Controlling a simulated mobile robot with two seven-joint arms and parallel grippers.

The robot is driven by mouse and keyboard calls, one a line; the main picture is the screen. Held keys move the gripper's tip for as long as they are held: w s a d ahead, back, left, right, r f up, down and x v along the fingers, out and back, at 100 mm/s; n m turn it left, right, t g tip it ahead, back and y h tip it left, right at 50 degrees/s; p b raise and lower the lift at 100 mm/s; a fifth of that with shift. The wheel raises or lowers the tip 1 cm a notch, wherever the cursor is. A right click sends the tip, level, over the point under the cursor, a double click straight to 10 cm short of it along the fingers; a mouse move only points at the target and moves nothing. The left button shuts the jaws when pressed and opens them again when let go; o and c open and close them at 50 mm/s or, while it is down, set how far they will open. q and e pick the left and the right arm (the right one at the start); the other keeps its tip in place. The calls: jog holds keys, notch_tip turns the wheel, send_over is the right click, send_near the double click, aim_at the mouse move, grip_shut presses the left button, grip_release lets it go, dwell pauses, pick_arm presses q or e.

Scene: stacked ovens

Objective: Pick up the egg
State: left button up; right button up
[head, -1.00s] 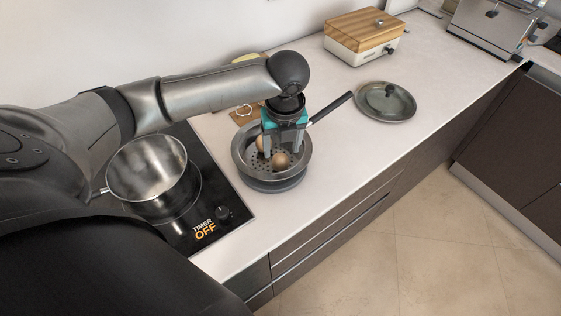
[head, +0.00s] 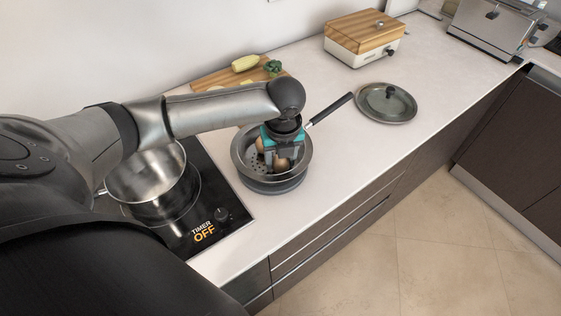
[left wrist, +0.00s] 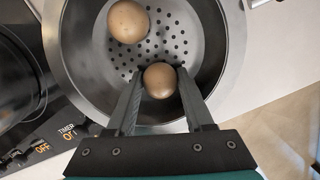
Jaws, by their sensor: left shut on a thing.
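Two brown eggs are in a perforated metal steamer pan (head: 240,158). In the left wrist view, one egg (left wrist: 160,80) is between the two black fingers of my left gripper (left wrist: 160,88), which is shut on it. The other egg (left wrist: 128,21) lies apart, farther up in the same pan (left wrist: 235,50). In the head view, my left gripper (head: 281,160) reaches down into the pan, and its fingers partly cover the eggs. My right gripper is not in view.
A steel pot (head: 150,180) stands on the black cooktop (head: 205,205) to the left. A glass lid (head: 386,103) lies right of the pan. A cutting board (head: 215,77) with vegetables is behind my arm. A wooden-topped box (head: 362,35) stands at the back.

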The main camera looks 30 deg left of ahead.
pick_arm(q)
jog(key=shift+r, duration=0.3)
notch_tip(320, 180, up, 19)
jog(key=p, duration=0.3)
jog(key=w+a+f+b, duration=0.2)
jog(key=w+a+f, duration=0.3)
jog(key=a, duration=0.5)
jog(key=w+a+f+b, duration=0.2)
jog(key=w+a+f, duration=0.4)
jog(key=a+f, duration=0.3)
jog(key=shift+w+a, duration=0.2)
jog(key=shift+a, duration=0.15)
jog(key=shift+f+b, duration=0.15)
jog(key=shift+b, duration=0.15)
jog(key=shift+f+b, duration=0.4)
jog(key=shift+f, duration=0.55)
